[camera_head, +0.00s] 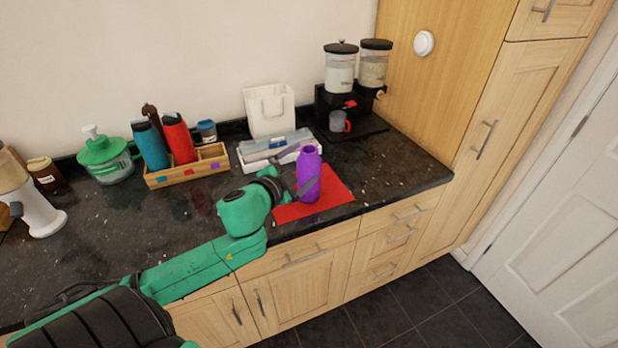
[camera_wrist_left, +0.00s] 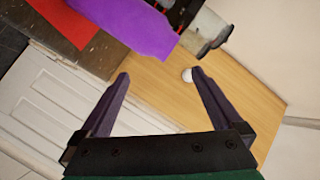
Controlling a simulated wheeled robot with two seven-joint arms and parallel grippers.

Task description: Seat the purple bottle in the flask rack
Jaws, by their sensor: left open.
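The purple bottle (camera_head: 309,172) stands upright on a red mat (camera_head: 338,189) near the counter's front edge. The flask rack (camera_head: 216,158) is a wooden tray to the left, holding a blue bottle (camera_head: 150,146) and a red bottle (camera_head: 179,139). Small coloured squares mark its front, with purple at the right end. My left gripper (camera_head: 287,184) is open at the bottle's left side, its fingers partly overlapping the bottle in the head view. In the left wrist view the purple bottle (camera_wrist_left: 120,22) lies beyond the open fingertips (camera_wrist_left: 160,75), not clearly between them. My right gripper is out of view.
A white tray (camera_head: 284,158) with grey contents and a white bag (camera_head: 269,109) stand behind the mat. A black dispenser stand (camera_head: 362,123) with a grey mug (camera_head: 337,122) is at the back right. Counter before the rack is clear.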

